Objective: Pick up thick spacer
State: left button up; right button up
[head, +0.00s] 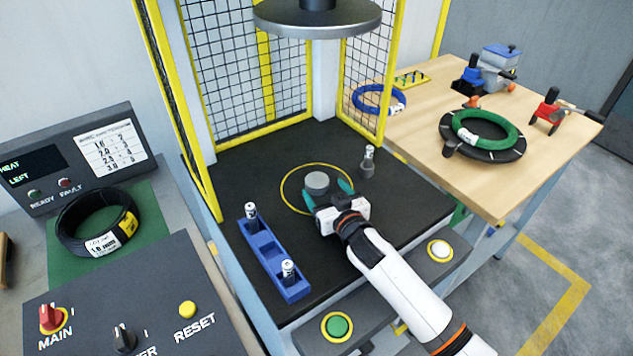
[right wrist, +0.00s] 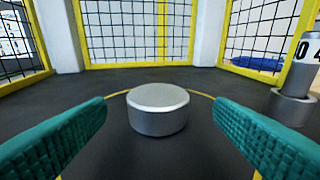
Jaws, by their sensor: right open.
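A short grey metal cylinder (head: 317,180) sits upright inside a yellow ring on the black press bed. My right gripper (head: 328,193) is open just in front of it, with green fingertips toward its two sides. In the right wrist view the grey cylinder (right wrist: 158,110) stands centred between and beyond the open fingers, apart from both. A labelled cylinder (head: 368,160) stands on a round grey base to the right; it also shows at the right edge of the right wrist view (right wrist: 307,50). No part is visibly marked as the thick spacer. My left gripper is not in view.
A blue tray (head: 263,252) holds labelled cylinders at both ends, its middle slots empty. A round press plate (head: 317,18) hangs above the bed. Yellow-framed mesh guards (head: 237,70) enclose the back and sides. A wooden table (head: 440,190) with coils stands right.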

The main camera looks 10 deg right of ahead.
aim_at(320, 184)
jog(key=shift+w+a, duration=0.1)
jog(key=shift+w, duration=0.25)
jog(key=x, duration=0.3)
jog(key=shift+w+a+r+p, duration=0.1)
jog(key=shift+w+a+p, duration=0.05)
jog(key=shift+w+p, duration=0.15)
jog(key=shift+w+a, duration=0.15)
jog(key=shift+w, duration=0.35)
jog(key=shift+c, duration=0.9)
jog(key=c, duration=0.9)
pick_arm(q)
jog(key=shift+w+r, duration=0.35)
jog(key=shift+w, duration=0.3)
pick_arm(e)
jog(key=shift+c, duration=0.6)
